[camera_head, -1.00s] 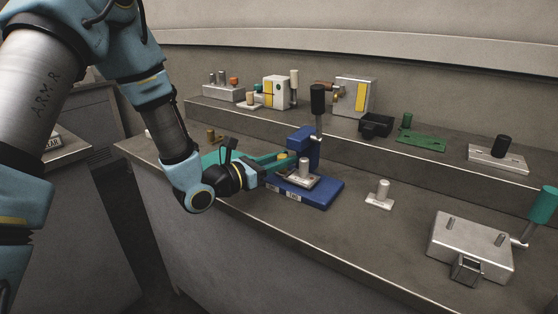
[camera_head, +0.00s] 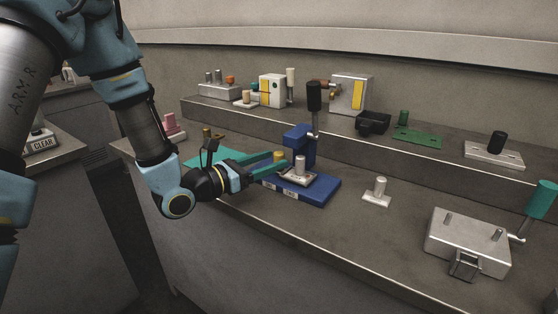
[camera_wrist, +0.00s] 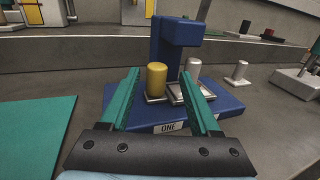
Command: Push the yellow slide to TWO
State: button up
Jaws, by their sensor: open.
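In the head view the knob (camera_head: 279,156) stands left of a silver post (camera_head: 299,164) on the same fixture (camera_head: 322,188). The fixture front carries two white labels, too small to read there. My gripper (camera_wrist: 160,78) is open. Its teal fingers spread left and right of the knob in the wrist view, with gaps on both sides. In the head view my gripper (camera_head: 276,162) reaches the fixture's left end. Whether the fingertips reach around the knob is unclear.
A blue column with a black-handled lever (camera_head: 314,97) rises behind the knob. A silver plate (camera_wrist: 187,96) with a post is close to my right finger. A teal mat (camera_wrist: 35,130) lies to the left. A separate silver post (camera_head: 377,191) stands right, with bare bench around it.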

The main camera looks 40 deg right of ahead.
jog(key=a+b, duration=0.1)
jog(key=a, duration=0.6)
jog(key=shift+w+a, duration=0.15)
jog(key=s+a+f+m+g+y+p, duration=0.1)
jog(key=s+a+m+g+y+p, duration=0.3)
jog(key=a+m+y, duration=1.1)
jog(key=w+a+r+m+t+y+p, duration=0.1)
jog(key=w+a+t, duration=0.2)
jog(key=a, duration=0.8)
jog(key=w+a+r+m+t+y, duration=0.1)
jog(key=w+a, duration=0.5)
jog(key=a, duration=0.6)
jog(key=r+m+t, duration=0.1)
jog(key=t, duration=0.1)
jog(key=shift+w+a+m+t+y+p, duration=0.25)
jog(key=shift+w+m+t+y+p, duration=0.05)
jog(key=shift+y+p, duration=0.1)
jog(key=shift+r, duration=0.1)
